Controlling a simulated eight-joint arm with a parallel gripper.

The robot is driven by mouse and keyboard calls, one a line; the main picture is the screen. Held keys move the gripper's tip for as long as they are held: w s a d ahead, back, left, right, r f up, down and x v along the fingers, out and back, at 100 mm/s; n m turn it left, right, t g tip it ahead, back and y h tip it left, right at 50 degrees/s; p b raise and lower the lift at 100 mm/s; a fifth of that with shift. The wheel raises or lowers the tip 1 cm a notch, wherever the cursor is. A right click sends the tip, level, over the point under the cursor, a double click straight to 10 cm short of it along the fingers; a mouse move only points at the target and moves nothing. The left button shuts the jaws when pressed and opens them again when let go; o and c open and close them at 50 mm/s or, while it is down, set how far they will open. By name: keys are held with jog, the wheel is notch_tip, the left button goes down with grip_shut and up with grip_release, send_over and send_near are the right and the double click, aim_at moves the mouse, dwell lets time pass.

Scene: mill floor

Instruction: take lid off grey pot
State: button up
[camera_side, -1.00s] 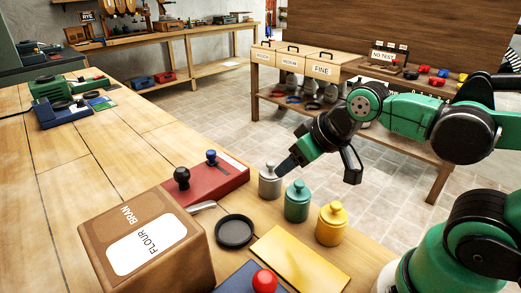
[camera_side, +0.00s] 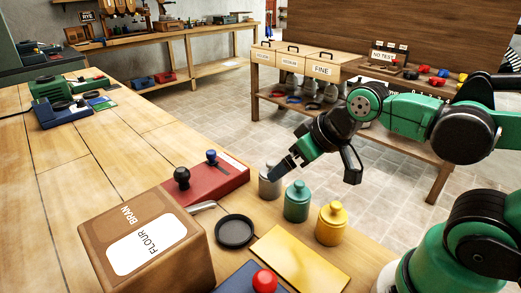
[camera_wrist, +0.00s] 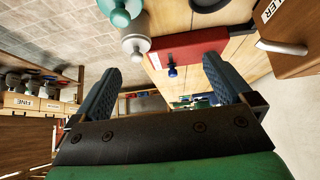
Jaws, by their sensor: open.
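The grey pot (camera_side: 269,190) stands at the table's right edge, left of the green pot (camera_side: 297,203) and the yellow pot (camera_side: 331,226). In the wrist view the grey pot (camera_wrist: 134,30) shows its lid (camera_wrist: 136,44) with a small knob facing my gripper. The lid appears to sit on the pot. My gripper (camera_wrist: 162,67) is open and empty, its two fingers spread, with the grey pot above the left fingertip in the picture. In the side view a finger of my gripper (camera_side: 279,170) overlaps the grey pot's top; I cannot tell whether it touches.
A red board (camera_side: 215,183) with black and blue knobs lies left of the grey pot. A black pan (camera_side: 235,232), a yellow plate (camera_side: 300,258) and a brown flour box (camera_side: 150,240) are nearby.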

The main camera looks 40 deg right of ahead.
jog(key=m+g, duration=0.4)
jog(key=g, duration=0.2)
send_over(271, 162)
jog(key=shift+s+a+f+h, duration=0.15)
jog(key=shift+s+f, duration=0.1)
jog(key=shift+f, duration=0.25)
jog(key=shift+s+a+f+h, duration=0.1)
jog(key=shift+s+f+h, duration=0.1)
jog(key=shift+f, duration=0.3)
jog(key=shift+w+d+f, duration=0.1)
jog(key=shift+w+f, duration=0.05)
jog(key=shift+f, duration=0.8)
jog(key=shift+w+d+f, duration=0.1)
jog(key=shift+w+f, duration=0.05)
jog(key=shift+f, duration=0.75)
jog(key=shift+w+f, duration=0.15)
jog(key=shift+f, duration=0.8)
jog(key=c, duration=1.3)
